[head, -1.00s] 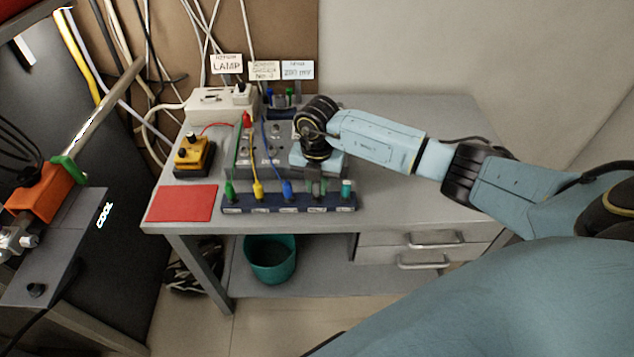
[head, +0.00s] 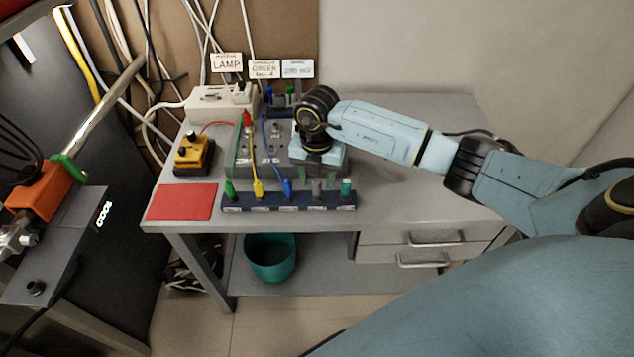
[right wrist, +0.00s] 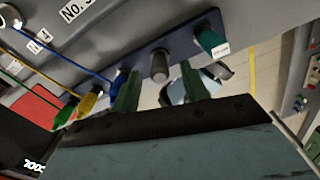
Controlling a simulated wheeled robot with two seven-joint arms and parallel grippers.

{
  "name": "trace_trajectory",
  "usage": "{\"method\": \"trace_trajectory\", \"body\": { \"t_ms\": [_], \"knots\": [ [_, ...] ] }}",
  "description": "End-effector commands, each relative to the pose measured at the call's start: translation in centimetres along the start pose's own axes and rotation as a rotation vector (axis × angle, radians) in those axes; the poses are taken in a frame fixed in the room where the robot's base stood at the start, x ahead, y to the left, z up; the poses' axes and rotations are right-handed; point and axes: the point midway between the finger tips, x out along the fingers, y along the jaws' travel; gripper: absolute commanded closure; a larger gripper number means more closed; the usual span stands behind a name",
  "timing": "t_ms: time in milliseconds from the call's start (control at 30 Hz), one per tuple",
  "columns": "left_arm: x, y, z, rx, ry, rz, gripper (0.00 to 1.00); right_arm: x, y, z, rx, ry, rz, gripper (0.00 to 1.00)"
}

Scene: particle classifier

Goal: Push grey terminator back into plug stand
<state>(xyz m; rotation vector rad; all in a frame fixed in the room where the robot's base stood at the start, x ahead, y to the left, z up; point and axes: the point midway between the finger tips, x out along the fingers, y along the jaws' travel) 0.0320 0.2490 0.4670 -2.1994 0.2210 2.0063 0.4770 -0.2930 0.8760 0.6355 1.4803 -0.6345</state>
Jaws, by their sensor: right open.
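The plug stand (head: 275,209) is a dark blue strip along the front of the bench; it also shows in the right wrist view (right wrist: 176,38). The grey terminator (head: 317,190) stands upright in it, between the blue plug and the teal plug. In the right wrist view the grey terminator (right wrist: 159,66) shows between the two dark green fingers, with gaps on both sides. My right gripper (head: 319,177) is open over the stand, just above and behind the terminator in the head view. The terminator's lower end is hidden. My left gripper is not in view.
Green (head: 230,189), yellow (head: 258,189) and blue (head: 287,188) plugs with cables stand left of the terminator. The teal plug (head: 346,187) is close on its right. A red mat (head: 182,202) lies at left. Grey boxes stand behind. The bench's right side is clear.

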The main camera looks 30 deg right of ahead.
Motion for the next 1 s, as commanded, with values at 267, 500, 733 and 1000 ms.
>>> {"method": "trace_trajectory", "body": {
  "t_ms": [267, 500, 733, 1000],
  "knots": [
    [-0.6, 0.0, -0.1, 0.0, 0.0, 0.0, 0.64, -6.7, 0.1, 0.1, -0.002, -0.006, 0.005, 0.55],
    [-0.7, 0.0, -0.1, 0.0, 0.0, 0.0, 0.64, -10.2, 0.0, 0.1, 0.0, -0.002, 0.002, 0.55],
    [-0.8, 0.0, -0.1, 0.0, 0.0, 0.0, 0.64, -10.9, 0.0, 0.0, 0.0, -0.002, 0.001, 0.55],
    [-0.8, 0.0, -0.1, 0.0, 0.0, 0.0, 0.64, -10.9, 0.0, 0.0, 0.0, -0.002, 0.001, 0.55]
  ]
}}
